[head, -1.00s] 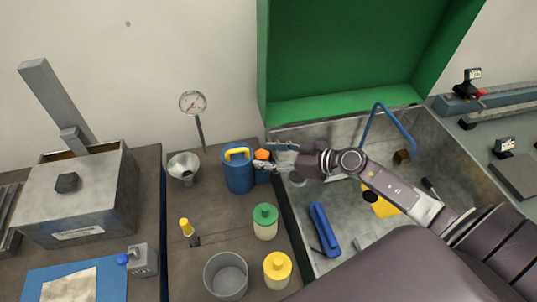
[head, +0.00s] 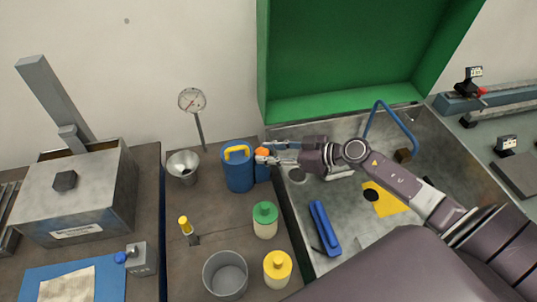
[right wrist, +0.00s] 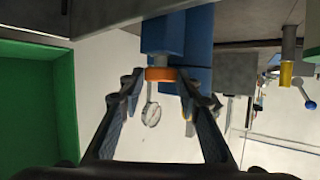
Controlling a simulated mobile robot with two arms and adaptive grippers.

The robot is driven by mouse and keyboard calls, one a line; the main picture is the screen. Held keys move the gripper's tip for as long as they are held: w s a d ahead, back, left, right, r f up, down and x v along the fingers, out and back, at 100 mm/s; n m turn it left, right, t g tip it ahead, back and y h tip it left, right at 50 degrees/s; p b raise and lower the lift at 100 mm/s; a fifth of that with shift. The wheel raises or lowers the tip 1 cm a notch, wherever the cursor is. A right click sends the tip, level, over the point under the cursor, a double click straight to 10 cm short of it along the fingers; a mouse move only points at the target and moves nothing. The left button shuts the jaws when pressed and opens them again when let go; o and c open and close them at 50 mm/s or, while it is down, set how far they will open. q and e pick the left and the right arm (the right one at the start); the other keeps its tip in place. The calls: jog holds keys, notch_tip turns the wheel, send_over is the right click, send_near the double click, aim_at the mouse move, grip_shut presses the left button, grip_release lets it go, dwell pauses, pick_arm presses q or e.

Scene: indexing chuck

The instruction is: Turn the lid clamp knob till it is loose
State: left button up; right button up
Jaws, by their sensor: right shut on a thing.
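An orange round knob (head: 262,152) sits on top of a narrow blue block (head: 263,173) beside a blue can with a yellow handle (head: 238,172). My right gripper (head: 263,152) reaches in from the right and is shut on the orange knob. In the right wrist view the orange knob (right wrist: 160,74) lies between the two fingertips, against the blue body. My left gripper is not in view.
A funnel (head: 183,166), a dial gauge (head: 192,101), a green-lidded jar (head: 265,220), a yellow-lidded jar (head: 277,269) and a grey pot (head: 226,278) stand around the can. A metal tray (head: 340,205) lies under my right arm. A green open cabinet (head: 350,60) rises behind.

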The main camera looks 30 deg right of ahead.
jog(key=shift+w+d+f+n+g+y+b, duration=0.15)
jog(key=shift+w+d+n+g+y+b, duration=0.05)
jog(key=shift+n+g+y+b, duration=0.4)
jog(key=shift+w+d+n+g+y+b, duration=0.1)
jog(key=shift+w+n+g+y+b, duration=0.35)
jog(key=shift+n+g+b, duration=1.85)
jog(key=shift+w+d+n+g+y+b, duration=0.1)
jog(key=shift+n+g+y+b, duration=0.8)
jog(key=shift+b, duration=2.55)
jog(key=shift+w+n+g+y+b, duration=0.2)
jog(key=shift+n+g+y+b, duration=0.25)
jog(key=shift+n+g+b, duration=1.9)
jog(key=shift+m+t+b, duration=0.25)
jog(key=shift+m+b, duration=0.25)
jog(key=shift+m, duration=0.05)
jog(key=o, duration=1.2)
jog(key=shift+c, duration=0.2)
notch_tip(320, 180, up, 10)
jog(key=shift+c, duration=0.2)
